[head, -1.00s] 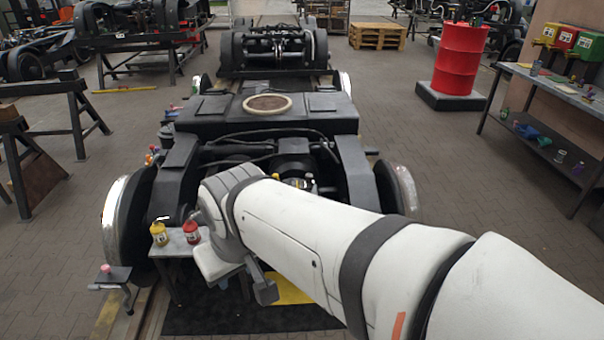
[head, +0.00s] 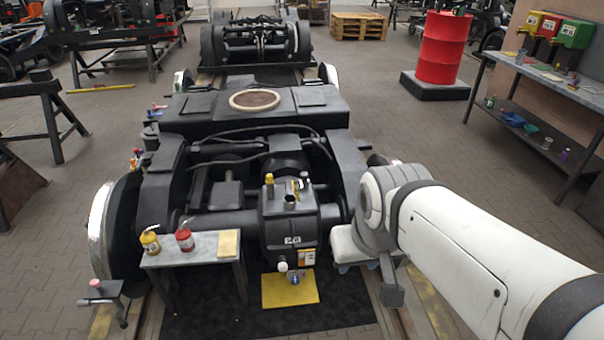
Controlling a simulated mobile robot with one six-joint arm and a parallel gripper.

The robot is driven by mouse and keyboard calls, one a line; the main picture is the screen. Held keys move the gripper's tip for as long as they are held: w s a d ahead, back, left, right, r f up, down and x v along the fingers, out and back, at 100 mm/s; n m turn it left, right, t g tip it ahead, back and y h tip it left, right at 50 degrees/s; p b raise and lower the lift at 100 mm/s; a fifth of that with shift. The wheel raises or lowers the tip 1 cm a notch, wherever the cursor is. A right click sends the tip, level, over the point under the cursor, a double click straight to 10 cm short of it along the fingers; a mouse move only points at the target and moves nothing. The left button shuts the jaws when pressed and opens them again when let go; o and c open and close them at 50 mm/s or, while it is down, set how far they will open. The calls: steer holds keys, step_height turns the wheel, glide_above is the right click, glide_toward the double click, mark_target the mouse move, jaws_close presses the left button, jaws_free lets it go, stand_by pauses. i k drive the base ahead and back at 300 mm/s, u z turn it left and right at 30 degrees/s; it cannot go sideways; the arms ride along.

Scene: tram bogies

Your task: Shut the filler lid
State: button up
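A dark gearbox housing (head: 290,228) stands at the near end of the bogie. On its top is a short filler neck (head: 290,199) with a dark mouth. A thin upright piece just behind the mouth looks like the raised filler lid (head: 296,187), but it is too small to be sure. A yellow-topped fitting (head: 269,181) stands at the left of the neck. My arm comes in from the right, and its wrist is right of the housing, apart from the neck. My gripper's fingers cannot be made out, so their opening is unclear.
A small table (head: 195,252) left of the housing holds a yellow can (head: 150,242), a red can (head: 185,238) and a tan pad (head: 229,243). A yellow mat (head: 290,290) lies on the floor below. The bogie's side frame (head: 350,170) rises right of the housing.

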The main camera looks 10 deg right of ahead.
mark_target(296, 190)
steer(key=u, duration=0.05)
steer(key=i, duration=1)
steer(key=z, duration=0.05)
